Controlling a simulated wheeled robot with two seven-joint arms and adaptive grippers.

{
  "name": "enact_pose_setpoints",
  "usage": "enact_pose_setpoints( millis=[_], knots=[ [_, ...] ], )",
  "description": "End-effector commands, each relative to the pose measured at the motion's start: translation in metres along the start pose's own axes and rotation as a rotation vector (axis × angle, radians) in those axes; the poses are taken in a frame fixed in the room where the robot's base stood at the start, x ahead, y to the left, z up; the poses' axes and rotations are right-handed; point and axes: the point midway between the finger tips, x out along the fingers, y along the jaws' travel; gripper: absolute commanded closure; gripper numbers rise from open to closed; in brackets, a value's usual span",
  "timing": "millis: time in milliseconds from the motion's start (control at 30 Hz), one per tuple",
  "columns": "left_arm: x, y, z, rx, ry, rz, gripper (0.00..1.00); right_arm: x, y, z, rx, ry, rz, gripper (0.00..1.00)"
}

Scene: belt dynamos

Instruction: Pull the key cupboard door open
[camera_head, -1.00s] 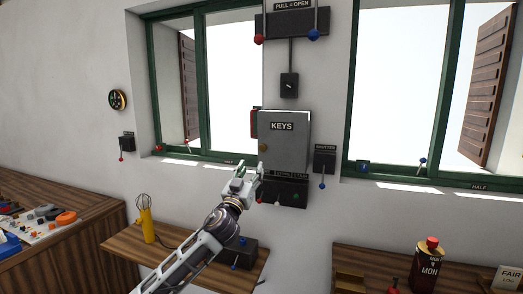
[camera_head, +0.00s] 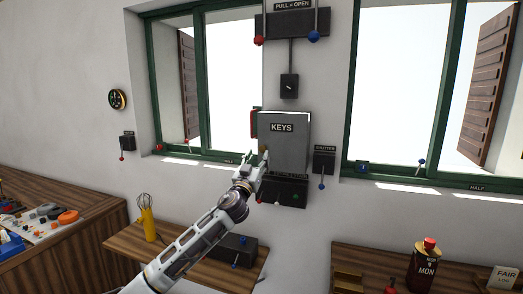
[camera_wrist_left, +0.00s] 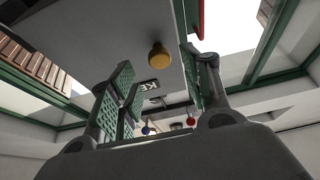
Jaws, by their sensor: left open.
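The grey key cupboard (camera_head: 290,145) hangs on the wall between the two windows, with a KEYS label on its door. The door looks shut. A round brass knob shows in the left wrist view (camera_wrist_left: 158,55), on the door's left side; in the head view it is partly lost behind my fingers. My left gripper (camera_head: 260,162) is open and empty at the cupboard's lower left corner. In the left wrist view its green-padded fingers (camera_wrist_left: 158,78) stand on either side of the knob's line, with the knob beyond the tips. My right gripper is out of view.
A dark box with a green button (camera_head: 293,195) sits just under the cupboard. A shutter lever (camera_head: 323,162) is close on the right, and a red item (camera_head: 254,122) is on the left. Wooden shelves (camera_head: 185,260) stand below.

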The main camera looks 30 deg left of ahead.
Motion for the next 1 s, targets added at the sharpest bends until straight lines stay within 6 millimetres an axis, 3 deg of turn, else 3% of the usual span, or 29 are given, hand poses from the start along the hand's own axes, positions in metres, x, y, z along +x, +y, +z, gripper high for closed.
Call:
enact_pose_setpoints(
  millis=[600,1000],
  knots=[
    [0.045,0.000,-0.001,0.000,0.000,0.000,0.52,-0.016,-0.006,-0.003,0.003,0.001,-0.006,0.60],
    [0.053,0.000,0.000,-0.001,0.000,0.000,0.52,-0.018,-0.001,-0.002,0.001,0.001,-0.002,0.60]
  ],
)
